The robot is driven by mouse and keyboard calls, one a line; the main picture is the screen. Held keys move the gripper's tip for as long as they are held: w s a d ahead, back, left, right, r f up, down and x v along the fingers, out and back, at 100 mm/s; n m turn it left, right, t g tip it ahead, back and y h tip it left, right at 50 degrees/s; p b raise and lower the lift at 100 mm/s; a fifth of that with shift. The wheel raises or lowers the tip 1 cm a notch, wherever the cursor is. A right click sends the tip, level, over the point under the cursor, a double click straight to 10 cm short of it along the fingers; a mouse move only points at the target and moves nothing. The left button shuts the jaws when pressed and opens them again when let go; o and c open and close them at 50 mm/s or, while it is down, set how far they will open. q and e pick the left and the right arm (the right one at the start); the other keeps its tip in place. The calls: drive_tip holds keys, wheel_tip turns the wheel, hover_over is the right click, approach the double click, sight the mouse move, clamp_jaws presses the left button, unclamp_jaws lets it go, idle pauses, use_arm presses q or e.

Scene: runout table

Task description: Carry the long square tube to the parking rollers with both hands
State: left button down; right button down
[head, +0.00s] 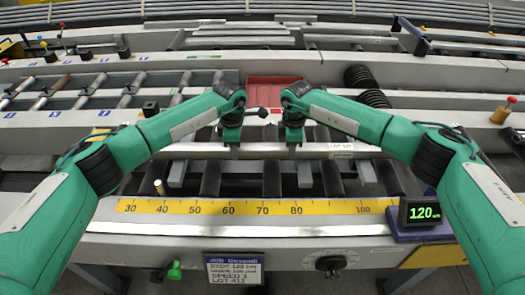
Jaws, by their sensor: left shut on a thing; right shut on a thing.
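The long square tube (262,150) is a pale grey metal bar lying left to right across the middle of the head view, with a small label towards its right end. My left gripper (233,148) is shut on it left of its middle. My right gripper (293,148) is shut on it a short way to the right. Dark rollers (271,180) show just in front of and below the tube; I cannot tell if it touches them. More rollers (98,84) lie in a grey frame at the back left. Which set is the parking rollers is not clear.
A yellow scale (245,208) runs along the front edge, with a display reading 120 (424,213) at its right. A red tray (272,92) lies behind my grippers. Black coiled discs (360,77) stand at the back right. Several long bars (240,40) lie further back.

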use_arm(q)
drive_tip(key=shift+w+r, duration=0.1)
drive_tip(key=shift+r, duration=0.15)
use_arm(e)
drive_tip(key=shift+w+r, duration=0.1)
drive_tip(key=shift+r, duration=0.1)
